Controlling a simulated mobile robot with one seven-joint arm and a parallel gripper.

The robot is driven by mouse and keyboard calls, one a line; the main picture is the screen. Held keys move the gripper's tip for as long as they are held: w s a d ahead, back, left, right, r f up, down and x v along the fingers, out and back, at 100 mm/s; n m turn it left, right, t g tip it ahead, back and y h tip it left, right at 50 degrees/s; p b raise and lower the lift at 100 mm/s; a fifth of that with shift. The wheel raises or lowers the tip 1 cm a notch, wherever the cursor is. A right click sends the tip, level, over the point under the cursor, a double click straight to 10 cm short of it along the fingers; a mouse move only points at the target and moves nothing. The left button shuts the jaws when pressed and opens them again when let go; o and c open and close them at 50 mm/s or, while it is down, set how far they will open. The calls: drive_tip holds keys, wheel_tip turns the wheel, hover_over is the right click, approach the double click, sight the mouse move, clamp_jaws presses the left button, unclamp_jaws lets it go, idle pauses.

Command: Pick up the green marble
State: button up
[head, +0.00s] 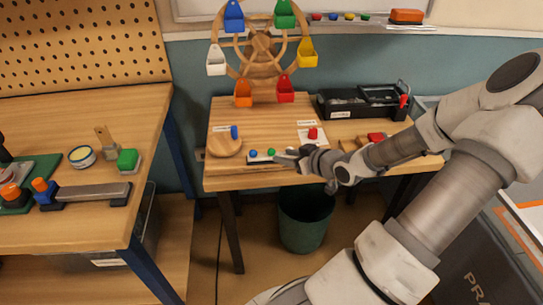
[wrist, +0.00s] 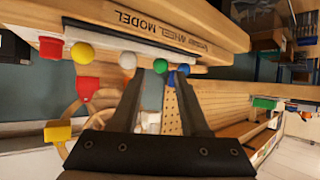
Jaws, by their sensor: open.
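The green marble (wrist: 160,66) shows in the wrist view just beyond the fingertips, in the gap between them. It is in a row with a blue marble (wrist: 183,69) on its right and a white marble (wrist: 127,60) and a yellow marble (wrist: 82,53) on its left. In the head view the green marble (head: 271,152) shows on the small wooden table, just left of my gripper (head: 285,155). My gripper (wrist: 158,80) is open with nothing between its fingers. The white and yellow marbles are hidden behind my gripper in the head view.
The row lies along a pale strip beside a lettered wooden edge (wrist: 165,28). A wooden Ferris wheel (head: 262,55) with coloured buckets stands behind. A round wooden piece (head: 223,146) is left, a black tool tray (head: 355,101) back right. A green bin (head: 306,222) stands below.

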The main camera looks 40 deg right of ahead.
sight(274, 152)
drive_tip(key=b+x, duration=0.1)
drive_tip(key=x, duration=0.2)
drive_tip(key=b+x, duration=0.1)
drive_tip(key=x, duration=0.1)
drive_tip(key=shift+w+a+r+b, duration=0.1)
drive_tip(key=shift+w+r+b, duration=0.1)
drive_tip(key=shift+r+b, duration=0.15)
clamp_jaws()
